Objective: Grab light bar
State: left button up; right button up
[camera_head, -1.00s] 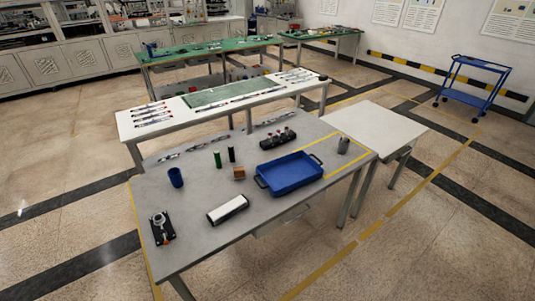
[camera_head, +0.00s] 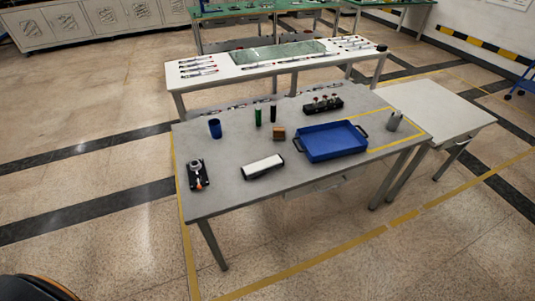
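A white bar with a black base and dark ends (camera_head: 262,166), which looks like the light bar, lies slightly slanted near the front edge of the grey table (camera_head: 225,190). Nothing touches it. Neither of my grippers is in view.
A blue tray (camera_head: 331,142) stands right of the bar, with a small brown block (camera_head: 278,134) behind the bar. A black device (camera_head: 196,174) and a blue cup (camera_head: 215,128) are to the left. Green (camera_head: 258,116) and black (camera_head: 273,112) cylinders stand behind. Floor in front is clear.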

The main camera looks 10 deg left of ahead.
aim_at(275, 162)
jog(key=i+j, duration=0.1)
jog(key=j, duration=0.3)
jog(key=i+j, duration=0.1)
jog(key=j, duration=0.25)
jog(key=i+j+z, duration=0.1)
jog(key=j, duration=0.3)
jog(key=i+j, duration=0.1)
jog(key=j, duration=0.3)
jog(key=i+j, duration=0.1)
jog(key=j, duration=0.3)
